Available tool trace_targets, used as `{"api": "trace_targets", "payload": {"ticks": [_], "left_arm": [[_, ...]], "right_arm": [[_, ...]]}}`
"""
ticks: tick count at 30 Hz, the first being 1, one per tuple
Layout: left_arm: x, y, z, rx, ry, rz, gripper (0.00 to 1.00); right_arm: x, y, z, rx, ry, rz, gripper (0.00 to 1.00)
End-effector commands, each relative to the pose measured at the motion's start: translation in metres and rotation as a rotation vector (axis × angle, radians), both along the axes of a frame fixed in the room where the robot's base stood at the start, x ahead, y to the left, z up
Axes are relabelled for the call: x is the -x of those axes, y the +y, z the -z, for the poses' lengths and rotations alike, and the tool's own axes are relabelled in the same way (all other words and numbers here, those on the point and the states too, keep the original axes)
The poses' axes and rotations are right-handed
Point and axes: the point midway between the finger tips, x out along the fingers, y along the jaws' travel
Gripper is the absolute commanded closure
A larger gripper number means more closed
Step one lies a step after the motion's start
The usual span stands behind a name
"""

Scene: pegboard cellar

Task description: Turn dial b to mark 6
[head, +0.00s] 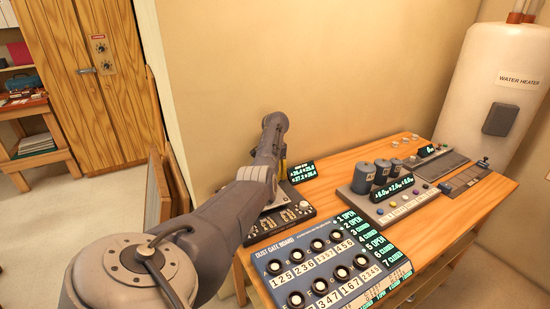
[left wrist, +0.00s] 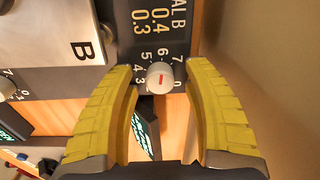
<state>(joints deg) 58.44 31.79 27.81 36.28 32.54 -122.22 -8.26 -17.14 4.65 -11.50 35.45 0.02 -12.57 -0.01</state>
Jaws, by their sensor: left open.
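Dial b (left wrist: 160,76) is a small white round knob with a short red mark, on a dark panel (left wrist: 62,82) in the left wrist view. Printed numbers stand around it, with 6 above it, 7 to its upper right and 3 to its left. I cannot tell which number the red mark points to. My left gripper (left wrist: 165,70) is open, with its yellow fingers on either side of the knob; contact is not clear. In the head view my left arm hides the dial. My right gripper is not in view.
In the head view a dust gate board (head: 300,231) with several black knobs stands in front, and a unit with grey cylinders (head: 405,208) is to the right. A wall (head: 330,70) closes off the back.

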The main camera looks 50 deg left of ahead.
Motion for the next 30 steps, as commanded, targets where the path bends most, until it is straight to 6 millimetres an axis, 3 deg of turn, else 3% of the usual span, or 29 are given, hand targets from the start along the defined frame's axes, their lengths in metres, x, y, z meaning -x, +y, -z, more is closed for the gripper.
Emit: {"api": "trace_targets", "payload": {"ticks": [5,21,30], "left_arm": [[-0.001,0.000,-0.014,0.000,-0.004,0.001,0.50],[-0.001,-0.002,-0.100,0.001,-0.005,0.000,0.50],[0.000,-0.003,-0.119,0.000,-0.002,0.001,0.50]], "right_arm": [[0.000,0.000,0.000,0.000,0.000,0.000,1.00],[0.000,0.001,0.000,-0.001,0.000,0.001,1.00],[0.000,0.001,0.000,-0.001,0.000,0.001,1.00]]}}
